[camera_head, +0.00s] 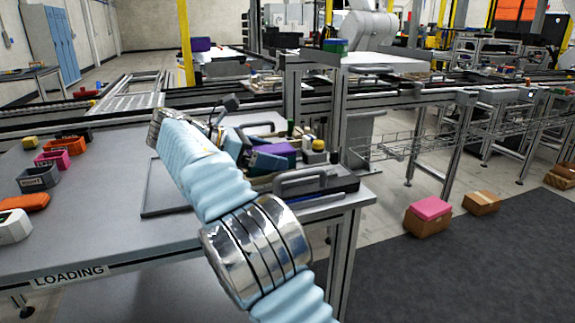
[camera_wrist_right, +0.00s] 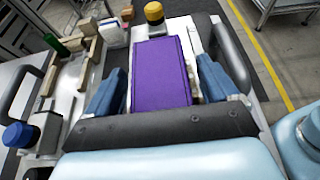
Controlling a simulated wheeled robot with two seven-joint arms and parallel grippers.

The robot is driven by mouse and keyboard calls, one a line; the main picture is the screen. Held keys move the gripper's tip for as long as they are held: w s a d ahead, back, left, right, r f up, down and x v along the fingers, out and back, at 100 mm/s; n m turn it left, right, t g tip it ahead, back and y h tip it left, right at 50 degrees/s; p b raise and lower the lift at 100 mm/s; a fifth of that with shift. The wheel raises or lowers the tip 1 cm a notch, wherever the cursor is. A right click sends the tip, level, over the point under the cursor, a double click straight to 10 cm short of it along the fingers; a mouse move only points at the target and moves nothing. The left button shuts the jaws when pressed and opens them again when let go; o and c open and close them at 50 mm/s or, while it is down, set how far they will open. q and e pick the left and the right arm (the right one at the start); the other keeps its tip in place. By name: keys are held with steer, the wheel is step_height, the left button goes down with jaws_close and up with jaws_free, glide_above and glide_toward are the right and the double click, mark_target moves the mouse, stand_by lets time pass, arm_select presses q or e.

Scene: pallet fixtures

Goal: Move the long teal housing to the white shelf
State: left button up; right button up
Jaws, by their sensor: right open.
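I cannot make out a long teal housing in either view. A purple block (camera_wrist_right: 160,72) lies in the fixture tray, between the blue fingers of my right gripper (camera_wrist_right: 160,78). The white shelf (camera_head: 388,63) stands behind the table to the right, on a metal frame. My left gripper is not in view.
The fixture tray has a grey handle (camera_head: 300,182) at its near edge. A yellow-capped item (camera_head: 319,145) stands beyond the block. Small bins (camera_head: 40,178) line the table's left side. A green and blue stack (camera_head: 335,46) occupies the shelf's left end; its middle looks clear.

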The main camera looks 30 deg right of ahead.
steer(key=shift+a+r, duration=0.1)
steer(key=shift+a, duration=0.1)
steer(key=shift+c, duration=0.3)
steer(key=c, duration=1.2)
steer(key=shift+o, duration=0.2)
steer(key=shift+r, duration=0.1)
